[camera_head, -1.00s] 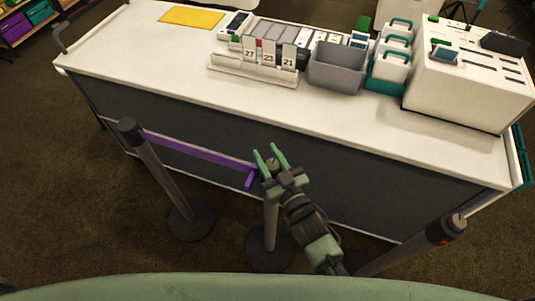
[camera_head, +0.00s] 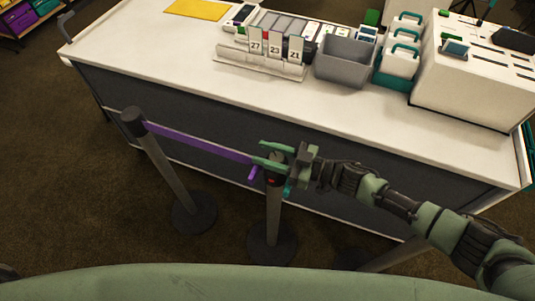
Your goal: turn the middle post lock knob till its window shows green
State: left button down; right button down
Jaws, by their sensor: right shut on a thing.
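The middle post (camera_head: 272,220) is a grey post on a round dark base, with a dark head. Its knob (camera_head: 276,157) is on top, partly hidden by my fingers. A small red patch shows on the head just below, apparently the window (camera_head: 272,181); I see no green in it. My right gripper (camera_head: 266,153) reaches in from the right, with its green fingers on either side of the knob, shut on it. My left gripper is not in view.
A purple belt (camera_head: 200,143) runs from the left post (camera_head: 155,160) to beside the middle post's head. The right post (camera_head: 398,256) is mostly behind my arm. A white-topped counter (camera_head: 170,60) stands close behind, holding a grey bin (camera_head: 343,65) and number cards.

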jog(key=n+g+b, duration=0.2)
jog(key=g, duration=0.1)
jog(key=s+n+g+b, duration=0.1)
jog(key=g+b, duration=0.2)
jog(key=n+g+b, duration=0.2)
jog(key=shift+s+f+n+g+b, duration=0.2)
jog(key=shift+f+n+g+b, duration=0.1)
jog(key=shift+g, duration=0.1)
jog(key=shift+s+r+n+g+h+b, duration=0.15)
jog(key=shift+n+g+b, duration=0.3)
jog(key=shift+g+b, duration=0.2)
jog(key=shift+s+r+n+g+h+b, duration=0.1)
jog(key=shift+r+n+g+h+b, duration=0.05)
jog(key=shift+n+g+b, duration=0.45)
jog(key=c, duration=0.9)
grip_release()
jog(key=shift+c, duration=0.2)
